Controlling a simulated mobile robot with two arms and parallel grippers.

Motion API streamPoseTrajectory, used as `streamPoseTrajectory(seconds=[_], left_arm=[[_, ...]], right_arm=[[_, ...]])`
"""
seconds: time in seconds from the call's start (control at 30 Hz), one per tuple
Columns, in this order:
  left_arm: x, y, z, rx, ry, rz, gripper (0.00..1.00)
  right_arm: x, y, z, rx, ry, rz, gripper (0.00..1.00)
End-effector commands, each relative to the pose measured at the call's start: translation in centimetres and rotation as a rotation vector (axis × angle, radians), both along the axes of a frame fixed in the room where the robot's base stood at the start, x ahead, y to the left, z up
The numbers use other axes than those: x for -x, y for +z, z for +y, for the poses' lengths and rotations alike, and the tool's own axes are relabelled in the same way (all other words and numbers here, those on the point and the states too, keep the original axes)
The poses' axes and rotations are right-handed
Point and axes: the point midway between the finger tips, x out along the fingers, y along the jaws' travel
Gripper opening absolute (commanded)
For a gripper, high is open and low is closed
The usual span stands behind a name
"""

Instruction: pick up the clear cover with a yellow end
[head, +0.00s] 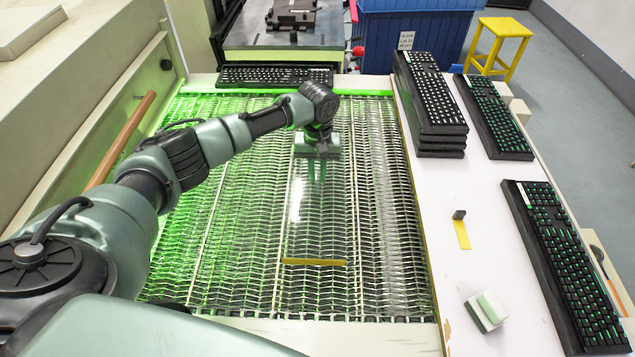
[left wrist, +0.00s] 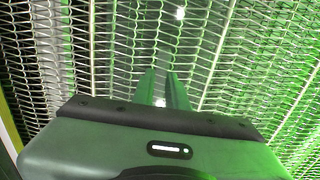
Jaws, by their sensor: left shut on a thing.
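The clear cover (head: 312,225) lies over the wire mesh conveyor in the head view, with its yellow end (head: 314,262) toward me. It is see-through, so its far edges are hard to make out. My left gripper (head: 317,178) points down at the far part of the cover, away from the yellow end. Its green fingers are close together and shut on the cover. In the left wrist view the fingers (left wrist: 162,75) stand above the mesh, and the cover can hardly be told from it. My right gripper is not in view.
The mesh belt (head: 240,250) is otherwise bare, with a black keyboard (head: 275,77) at its far end. The white table (head: 465,290) on the right holds a keyboard stack (head: 430,103), a keyboard (head: 565,265), a small yellow-ended piece (head: 461,233) and a white-green block (head: 486,311).

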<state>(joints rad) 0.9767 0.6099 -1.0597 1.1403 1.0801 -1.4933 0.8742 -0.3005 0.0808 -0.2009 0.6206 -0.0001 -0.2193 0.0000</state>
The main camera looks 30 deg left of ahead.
Motion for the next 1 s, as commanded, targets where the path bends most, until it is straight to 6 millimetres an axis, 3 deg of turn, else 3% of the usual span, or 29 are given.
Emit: streamPoseTrajectory(seconds=[0.27, 0.47, 1.0], left_arm=[[0.0, 0.4, 0.0, 0.0, 0.0, -0.001, 0.0], [-0.1, 2.5, 0.0, 0.001, 0.001, -0.003, 0.0], [-0.1, 16.4, -0.1, 0.002, 0.0, -0.004, 0.0]], right_arm=[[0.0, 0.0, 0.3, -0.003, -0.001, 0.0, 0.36], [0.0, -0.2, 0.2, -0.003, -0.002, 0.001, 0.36], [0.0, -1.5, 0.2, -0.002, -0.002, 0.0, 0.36]])
